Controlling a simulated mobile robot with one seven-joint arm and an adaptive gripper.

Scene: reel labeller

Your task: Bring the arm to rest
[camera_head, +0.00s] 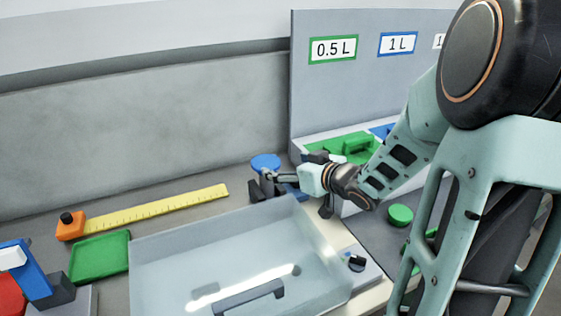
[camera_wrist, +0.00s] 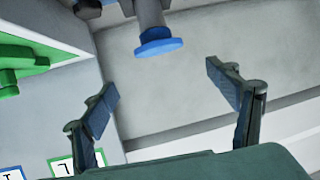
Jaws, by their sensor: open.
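My gripper (camera_head: 264,184) is at the end of my arm, which reaches in from the right in the head view. In the wrist view my gripper (camera_wrist: 162,84) has its two fingers wide apart with nothing held between them. A blue round-topped part (camera_head: 265,161) stands close by the fingers in the head view. In the wrist view the blue disc (camera_wrist: 158,43) shows beyond the fingertips, apart from both. Part of the gripper is hard to make out against dark parts around it in the head view.
A clear tray (camera_head: 165,262) stands in front, with a green tray (camera_head: 100,257) and yellow ruler (camera_head: 158,209) to its left. Behind my arm is a grey panel (camera_head: 345,95) with volume labels and a green block (camera_head: 340,148). A green disc (camera_head: 400,215) lies below my forearm.

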